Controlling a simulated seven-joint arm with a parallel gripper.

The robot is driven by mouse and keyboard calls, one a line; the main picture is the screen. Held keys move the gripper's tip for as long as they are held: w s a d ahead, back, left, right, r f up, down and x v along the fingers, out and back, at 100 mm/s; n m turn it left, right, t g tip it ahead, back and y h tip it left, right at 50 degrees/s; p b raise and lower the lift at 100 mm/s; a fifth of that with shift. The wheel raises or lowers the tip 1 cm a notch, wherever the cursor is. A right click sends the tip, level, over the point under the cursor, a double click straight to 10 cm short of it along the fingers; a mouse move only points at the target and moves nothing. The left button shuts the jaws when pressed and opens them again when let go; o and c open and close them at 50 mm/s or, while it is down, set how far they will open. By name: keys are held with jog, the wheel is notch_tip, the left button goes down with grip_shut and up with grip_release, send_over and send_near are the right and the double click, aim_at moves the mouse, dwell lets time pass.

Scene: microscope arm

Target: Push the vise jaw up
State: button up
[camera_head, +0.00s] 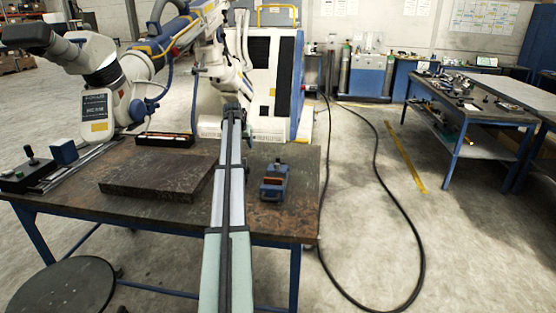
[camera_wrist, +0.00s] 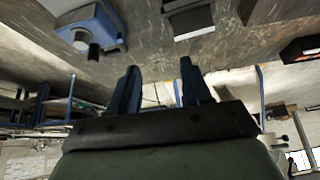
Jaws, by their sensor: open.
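A small blue vise (camera_head: 272,190) stands on the table, right of my arm in the head view, with a reddish-brown band across it. In the wrist view, which looks upside down, what appears to be the same vise (camera_wrist: 72,25) is at the upper left, with a round knob showing. I cannot pick out its movable jaw clearly. My gripper (camera_wrist: 158,75) is open and empty, its two dark blue fingers apart. In the head view my gripper (camera_head: 232,107) is at the far end of my arm, left of and beyond the vise, not seen touching it.
The dark table (camera_head: 290,222) holds a thick dark slab (camera_head: 155,178) left of my arm. A white microscope (camera_head: 110,75) stands at the left. A black tray (camera_head: 165,140) sits at the back edge. Bare tabletop surrounds the vise. A cable (camera_head: 410,225) lies on the floor.

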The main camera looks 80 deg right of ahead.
jog(key=m+y, duration=0.1)
send_near(278, 158)
notch_tip(278, 158, up, 3)
jog(key=shift+y, duration=0.3)
jog(key=x, duration=1.3)
jog(key=shift+w+f, duration=0.1)
jog(key=shift+f, duration=0.1)
grip_shut()
